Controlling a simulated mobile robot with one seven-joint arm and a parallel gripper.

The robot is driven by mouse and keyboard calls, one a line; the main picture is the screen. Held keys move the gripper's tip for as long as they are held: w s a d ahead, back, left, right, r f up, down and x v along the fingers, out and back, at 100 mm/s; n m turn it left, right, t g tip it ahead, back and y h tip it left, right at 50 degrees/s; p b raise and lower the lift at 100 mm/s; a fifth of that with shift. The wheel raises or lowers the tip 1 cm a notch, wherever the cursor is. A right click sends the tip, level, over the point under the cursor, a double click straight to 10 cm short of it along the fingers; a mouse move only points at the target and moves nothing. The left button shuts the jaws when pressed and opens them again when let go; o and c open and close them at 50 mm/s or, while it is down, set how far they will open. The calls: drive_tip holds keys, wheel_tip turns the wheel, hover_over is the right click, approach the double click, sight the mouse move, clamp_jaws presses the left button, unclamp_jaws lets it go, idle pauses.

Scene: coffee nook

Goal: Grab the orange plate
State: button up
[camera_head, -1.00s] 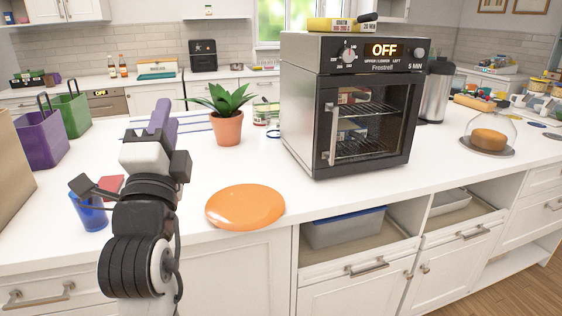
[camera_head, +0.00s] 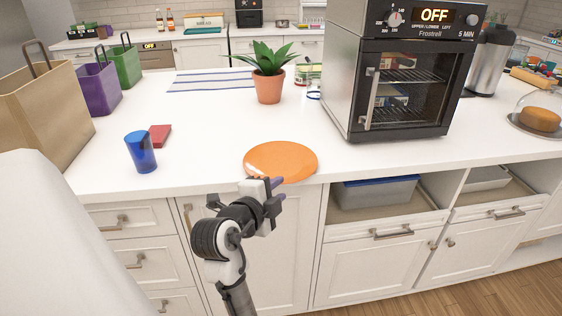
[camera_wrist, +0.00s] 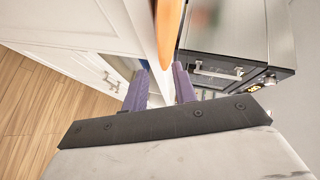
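The orange plate (camera_head: 281,158) lies flat on the white counter, close to its front edge. In the wrist view the plate (camera_wrist: 168,28) appears edge-on as an orange strip beyond the fingertips. My gripper (camera_head: 277,184) is at the counter's front edge, just in front of the plate's near rim. In the wrist view the two purple fingers of my gripper (camera_wrist: 160,78) are apart with nothing held between them. I cannot tell whether the fingertips touch the plate or the counter.
A toaster oven (camera_head: 400,95) stands right of the plate, and a potted plant (camera_head: 270,88) behind it. A blue cup (camera_head: 141,153) and a red block (camera_head: 160,135) are to the left, beside several bags. The counter (camera_head: 205,125) around the plate is clear.

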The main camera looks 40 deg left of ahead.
sight(288, 182)
drive_tip(key=p+x, duration=0.2)
drive_tip(key=x, duration=0.2)
drive_tip(key=shift+w, duration=0.4)
drive_tip(key=shift+w+a+f, duration=0.2)
drive_tip(key=shift+w+f, duration=0.05)
drive_tip(key=shift+w, duration=0.2)
clamp_jaws()
drive_tip(key=shift+r, duration=0.1)
